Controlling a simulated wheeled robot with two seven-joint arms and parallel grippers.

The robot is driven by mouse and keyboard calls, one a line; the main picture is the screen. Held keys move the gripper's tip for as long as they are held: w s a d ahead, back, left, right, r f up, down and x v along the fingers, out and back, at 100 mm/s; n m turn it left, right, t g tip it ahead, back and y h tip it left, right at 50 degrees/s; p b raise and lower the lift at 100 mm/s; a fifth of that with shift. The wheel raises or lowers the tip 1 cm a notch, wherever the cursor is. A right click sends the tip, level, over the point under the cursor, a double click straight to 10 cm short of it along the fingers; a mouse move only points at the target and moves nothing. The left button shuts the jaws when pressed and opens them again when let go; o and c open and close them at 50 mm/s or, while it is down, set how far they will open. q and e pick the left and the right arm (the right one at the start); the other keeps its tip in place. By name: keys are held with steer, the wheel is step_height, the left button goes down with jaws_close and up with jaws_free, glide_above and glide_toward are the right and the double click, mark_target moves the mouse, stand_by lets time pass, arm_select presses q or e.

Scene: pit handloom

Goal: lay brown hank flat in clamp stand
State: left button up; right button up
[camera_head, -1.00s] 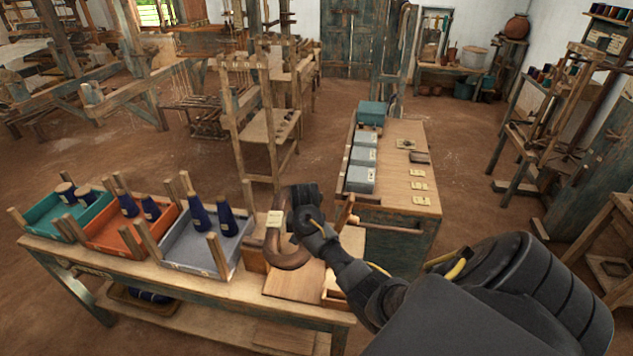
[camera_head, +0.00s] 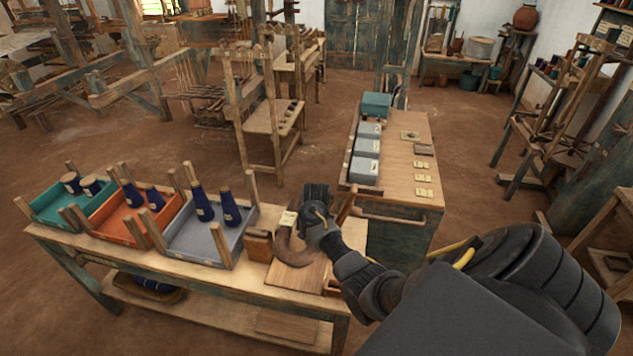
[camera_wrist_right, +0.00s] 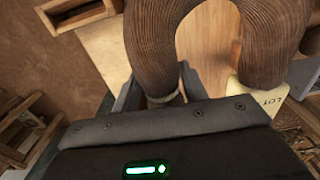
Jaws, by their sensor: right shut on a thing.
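The brown hank (camera_head: 284,246) is a thick curved loop of yarn above the front table. My right gripper (camera_head: 317,212) is shut on it. In the right wrist view the brown hank (camera_wrist_right: 255,40) hangs as a bent loop, with one leg between the fingers (camera_wrist_right: 150,95). A pale tag (camera_wrist_right: 262,97) reading "LOT" is at its side. Below the hank is a light wooden board (camera_head: 298,278) at the table's right end; I cannot tell whether the hank touches it, or for certain which part is the clamp stand. My left gripper is out of view.
Teal, orange and grey trays (camera_head: 185,245) with corner posts and blue cones stand left on the table (camera_head: 130,262). A small brown block (camera_head: 259,245) sits beside the board. A second bench (camera_head: 405,190) with grey boxes stands behind. Open floor lies beyond.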

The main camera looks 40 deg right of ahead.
mark_target(316, 264)
steer(key=shift+f+b, duration=3.2)
steer(key=shift+f, duration=2.15)
steer(key=o, duration=1.2)
steer(key=shift+c, duration=0.2)
step_height(316, 264, up, 11)
steer(key=shift+f, duration=0.15)
